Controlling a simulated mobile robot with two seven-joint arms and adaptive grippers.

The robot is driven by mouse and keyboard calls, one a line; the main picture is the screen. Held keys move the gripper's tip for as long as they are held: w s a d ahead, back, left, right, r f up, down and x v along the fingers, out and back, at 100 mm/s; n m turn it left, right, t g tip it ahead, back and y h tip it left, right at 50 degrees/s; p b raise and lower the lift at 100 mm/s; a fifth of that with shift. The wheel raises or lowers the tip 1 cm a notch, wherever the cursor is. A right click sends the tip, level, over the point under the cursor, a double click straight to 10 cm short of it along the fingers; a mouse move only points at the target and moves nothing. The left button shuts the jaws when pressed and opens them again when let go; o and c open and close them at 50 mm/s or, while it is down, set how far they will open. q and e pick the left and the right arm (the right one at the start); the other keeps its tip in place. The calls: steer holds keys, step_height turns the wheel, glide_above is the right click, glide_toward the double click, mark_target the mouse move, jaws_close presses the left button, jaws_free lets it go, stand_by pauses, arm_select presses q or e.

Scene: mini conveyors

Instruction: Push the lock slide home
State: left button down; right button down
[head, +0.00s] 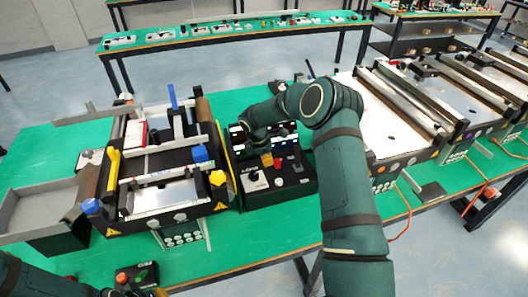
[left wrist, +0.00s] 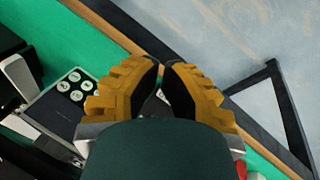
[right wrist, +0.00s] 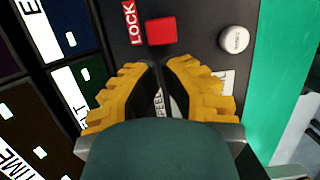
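A red square block (right wrist: 161,31), beside the white-on-red LOCK label (right wrist: 131,22), sits on a black control box (head: 290,185). In the right wrist view it lies just beyond my right fingertips, with a small gap in the picture; I cannot tell whether they touch. My right gripper (right wrist: 160,66) is shut and empty, pointing down over the box. In the head view its yellow fingers (head: 267,160) show above the box, partly hidden by my arm. My left gripper (left wrist: 164,64) is shut and empty, over the table's front edge; the head view barely shows it at the bottom left.
A round white knob (right wrist: 234,39) stands right of the red block. Dark panels with lit labels (right wrist: 75,95) stand left. A mini conveyor (head: 160,195) is left of the box, larger conveyors (head: 385,120) right. A small box with a red button (head: 137,276) sits near the front edge.

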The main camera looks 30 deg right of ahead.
mark_target(278, 159)
steer(key=shift+d+f, duration=0.15)
steer(key=shift+f, duration=0.45)
steer(key=d, duration=0.2)
steer(key=s+d, duration=0.1)
steer(key=d, duration=0.1)
steer(key=shift+a, duration=0.1)
